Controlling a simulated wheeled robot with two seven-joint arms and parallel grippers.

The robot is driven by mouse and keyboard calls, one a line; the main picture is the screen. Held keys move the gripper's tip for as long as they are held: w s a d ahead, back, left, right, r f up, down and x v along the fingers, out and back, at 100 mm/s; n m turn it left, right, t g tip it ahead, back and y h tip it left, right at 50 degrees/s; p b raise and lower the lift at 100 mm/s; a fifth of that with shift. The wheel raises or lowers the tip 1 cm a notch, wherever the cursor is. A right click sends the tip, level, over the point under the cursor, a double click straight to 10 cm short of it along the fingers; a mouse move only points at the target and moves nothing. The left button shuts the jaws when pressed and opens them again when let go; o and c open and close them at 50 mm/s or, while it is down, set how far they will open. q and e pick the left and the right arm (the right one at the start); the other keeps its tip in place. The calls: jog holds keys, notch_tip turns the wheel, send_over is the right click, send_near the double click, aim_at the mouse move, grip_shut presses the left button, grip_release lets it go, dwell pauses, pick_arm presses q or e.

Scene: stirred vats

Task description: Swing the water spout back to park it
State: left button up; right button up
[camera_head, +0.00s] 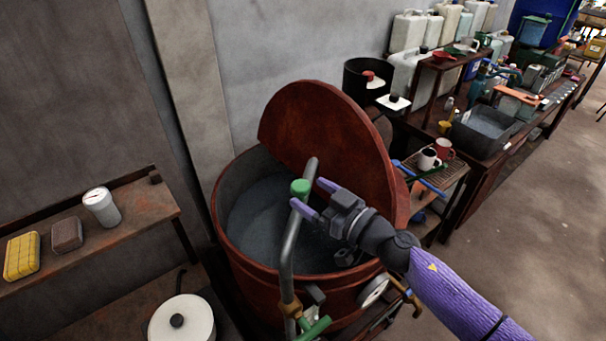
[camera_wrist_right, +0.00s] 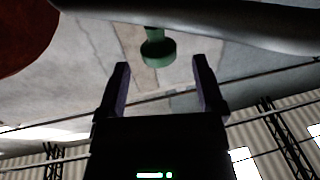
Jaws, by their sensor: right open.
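The water spout (camera_head: 288,245) is a bent grey metal pipe at the near side of the rust-red vat (camera_head: 232,245). Its upper end reaches over the vat's opening. A green knob (camera_head: 300,187) sits on the spout's upper part. My right gripper (camera_head: 314,197) is open, with its purple fingers pointing at the knob from the right. In the right wrist view the green knob (camera_wrist_right: 158,50) shows ahead of the open fingers (camera_wrist_right: 160,80), roughly centred between them; contact is not visible. The grey spout (camera_wrist_right: 225,22) crosses the top there. My left gripper is not in view.
The vat's half-round lid (camera_head: 330,135) stands raised behind the spout. A gauge (camera_head: 374,291) and brass fittings are on the vat's near side. A shelf (camera_head: 150,205) with a white jar (camera_head: 101,206) is at left. A white lidded pot (camera_head: 182,322) is below. Open floor lies right.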

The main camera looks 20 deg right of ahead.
jog(key=shift+x, duration=1.85)
grip_shut()
